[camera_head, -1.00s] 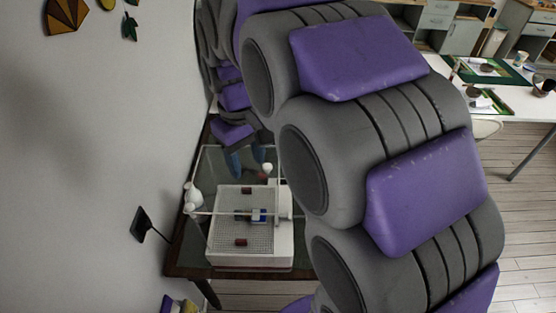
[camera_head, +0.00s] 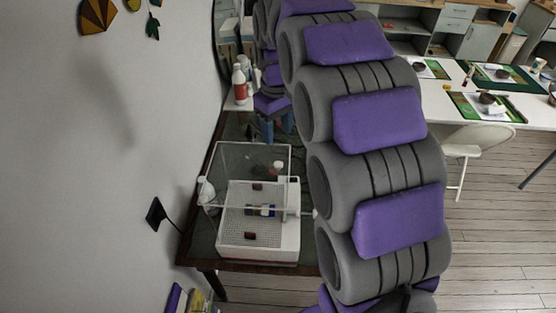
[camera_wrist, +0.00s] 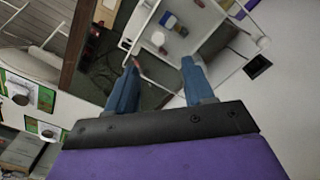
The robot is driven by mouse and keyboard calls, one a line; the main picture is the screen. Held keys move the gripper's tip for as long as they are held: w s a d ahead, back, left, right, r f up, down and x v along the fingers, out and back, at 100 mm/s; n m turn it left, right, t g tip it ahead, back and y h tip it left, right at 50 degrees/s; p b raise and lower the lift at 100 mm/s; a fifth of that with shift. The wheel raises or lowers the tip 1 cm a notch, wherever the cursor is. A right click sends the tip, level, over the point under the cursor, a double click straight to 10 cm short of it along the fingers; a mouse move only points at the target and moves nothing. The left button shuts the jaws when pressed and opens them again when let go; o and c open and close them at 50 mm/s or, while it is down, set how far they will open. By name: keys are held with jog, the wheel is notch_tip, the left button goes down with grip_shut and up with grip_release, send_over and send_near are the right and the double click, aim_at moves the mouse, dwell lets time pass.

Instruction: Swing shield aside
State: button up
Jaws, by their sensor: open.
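A clear shield (camera_head: 254,160) with pale edges stands upright at the back of a white machine (camera_head: 262,254) on the dark table. The machine has a perforated tray top with small dark red pieces and a blue piece on it. In the wrist view the machine (camera_wrist: 182,42) shows at the top, beyond the fingers. My gripper (camera_head: 276,128) is behind and to the right of the shield in the head view, its blue fingers partly hidden by my arm. In the wrist view my gripper (camera_wrist: 160,62) is open, with nothing between the fingers. I cannot tell whether it touches the shield.
A white bottle (camera_head: 205,190) stands left of the machine. Red and white bottles (camera_head: 240,85) stand at the table's far end. A wall (camera_head: 110,190) with a black plate (camera_head: 155,213) is close on the left. A white chair (camera_head: 478,145) and worktable stand right, over open floor.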

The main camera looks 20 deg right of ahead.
aim_at(278, 163)
notch_tip(278, 163, down, 11)
jog(key=shift+d+f+b, duration=0.1)
jog(key=shift+d+b, duration=0.05)
jog(key=shift+b, duration=0.4)
grip_shut()
dwell(0.3)
